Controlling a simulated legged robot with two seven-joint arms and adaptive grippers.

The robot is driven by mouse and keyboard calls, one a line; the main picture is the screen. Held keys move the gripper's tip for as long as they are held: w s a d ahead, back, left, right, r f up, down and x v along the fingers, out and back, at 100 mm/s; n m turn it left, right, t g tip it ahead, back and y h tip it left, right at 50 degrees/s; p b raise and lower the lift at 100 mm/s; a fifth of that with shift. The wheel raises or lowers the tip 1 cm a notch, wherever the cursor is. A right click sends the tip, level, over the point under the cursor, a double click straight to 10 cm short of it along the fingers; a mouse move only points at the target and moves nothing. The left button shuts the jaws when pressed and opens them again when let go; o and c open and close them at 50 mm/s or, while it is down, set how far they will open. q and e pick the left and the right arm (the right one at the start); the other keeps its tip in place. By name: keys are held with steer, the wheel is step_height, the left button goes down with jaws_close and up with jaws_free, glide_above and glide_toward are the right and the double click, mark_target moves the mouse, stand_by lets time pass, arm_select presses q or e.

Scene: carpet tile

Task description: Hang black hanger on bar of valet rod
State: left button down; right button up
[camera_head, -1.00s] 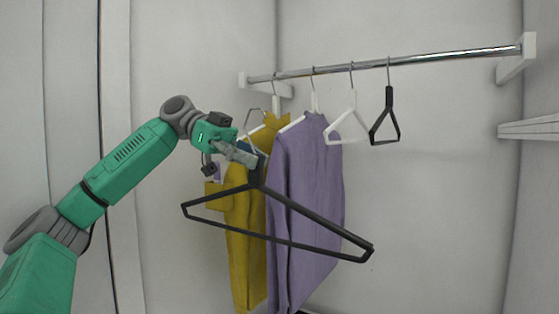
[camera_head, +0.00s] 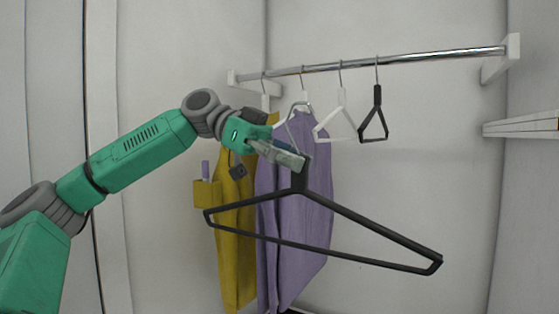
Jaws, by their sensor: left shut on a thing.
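My left gripper (camera_head: 295,160) is shut on the neck of a black hanger (camera_head: 350,217). The hanger hangs roughly level in front of the clothes, its metal hook rising above the gripper against the purple garment. The chrome bar of the valet rod (camera_head: 420,56) runs across the upper part of the view. The held hook is below the bar and apart from it in the picture. My right gripper is not in view.
On the bar hang a mustard garment (camera_head: 232,255), a purple garment (camera_head: 305,215), an empty white hanger (camera_head: 335,128) and a small-looking black hanger (camera_head: 375,120). Bare bar lies right of these, up to the white bracket (camera_head: 500,60). A white ledge (camera_head: 520,128) juts from the right wall.

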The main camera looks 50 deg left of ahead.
arm_select(q)
steer(key=shift+w+d+f, duration=0.1)
steer(key=shift+w+d, duration=0.2)
steer(key=shift+d, duration=0.4)
steer(key=d, duration=0.2)
steer(key=w+d, duration=0.1)
steer(key=d, duration=0.2)
steer(key=w+d, duration=0.1)
steer(key=d, duration=0.1)
steer(key=shift+w+d+b, duration=0.1)
steer(key=shift+d+b, duration=0.2)
steer(key=shift+d, duration=0.05)
steer(key=shift+w+d, duration=0.35)
steer(key=shift+d, duration=0.4)
steer(key=shift+w+d, duration=0.3)
steer(key=shift+d, duration=0.4)
steer(key=w+d+f+b, duration=0.1)
steer(key=w+d, duration=0.2)
steer(key=d, duration=0.8)
steer(key=w+d+f+b, duration=0.1)
steer(key=w+d, duration=0.3)
steer(key=d, duration=0.8)
steer(key=shift+w, duration=0.15)
steer(key=c, duration=1.4)
jaws_free()
